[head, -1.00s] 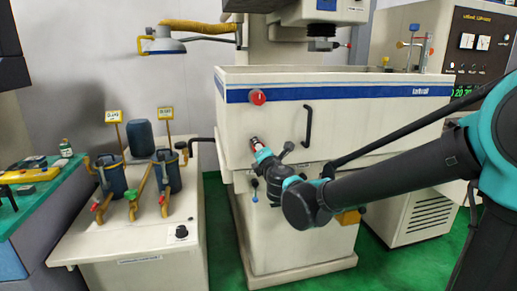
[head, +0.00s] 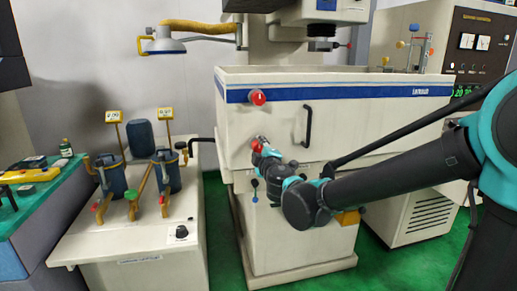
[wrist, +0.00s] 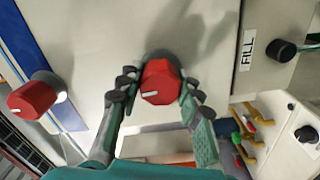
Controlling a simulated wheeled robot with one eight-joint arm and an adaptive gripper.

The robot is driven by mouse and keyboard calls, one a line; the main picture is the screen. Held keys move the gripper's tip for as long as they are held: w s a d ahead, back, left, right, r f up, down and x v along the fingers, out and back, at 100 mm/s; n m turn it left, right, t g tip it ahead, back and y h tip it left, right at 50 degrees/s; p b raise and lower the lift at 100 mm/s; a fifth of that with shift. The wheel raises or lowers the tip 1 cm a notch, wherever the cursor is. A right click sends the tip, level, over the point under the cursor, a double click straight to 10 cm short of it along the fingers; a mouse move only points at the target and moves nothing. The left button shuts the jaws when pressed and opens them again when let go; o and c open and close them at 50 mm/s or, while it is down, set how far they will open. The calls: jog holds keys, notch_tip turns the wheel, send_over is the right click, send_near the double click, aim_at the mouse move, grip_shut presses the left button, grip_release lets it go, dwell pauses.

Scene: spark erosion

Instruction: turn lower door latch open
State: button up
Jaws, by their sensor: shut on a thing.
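The lower door latch is a red knob with a white mark (wrist: 160,82) on the pale tank front. In the wrist view it sits between my gripper's fingers (wrist: 155,88), which are closed on its two sides. In the head view my gripper (head: 258,143) is at the lower left of the tank front and mostly covers this latch. The upper latch (head: 257,97), a red knob with a white mark, is on the blue stripe above. It also shows at the left of the wrist view (wrist: 34,95), apart from my gripper.
A dark vertical door handle (head: 308,125) is right of the latches. A black knob (wrist: 281,50) beside a FILL label is near the latch in the wrist view. A bench with blue canisters and yellow-handled valves (head: 140,190) stands at the left. Green floor shows between the units.

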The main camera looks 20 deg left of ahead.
jog(key=shift+m, duration=0.6)
jog(key=o, duration=1.2)
jog(key=shift+c, duration=0.2)
jog(key=shift+s+d, duration=0.1)
jog(key=v, duration=1.1)
jog(key=shift+s+d, duration=0.25)
jog(key=shift+s, duration=0.05)
jog(key=shift+f, duration=0.1)
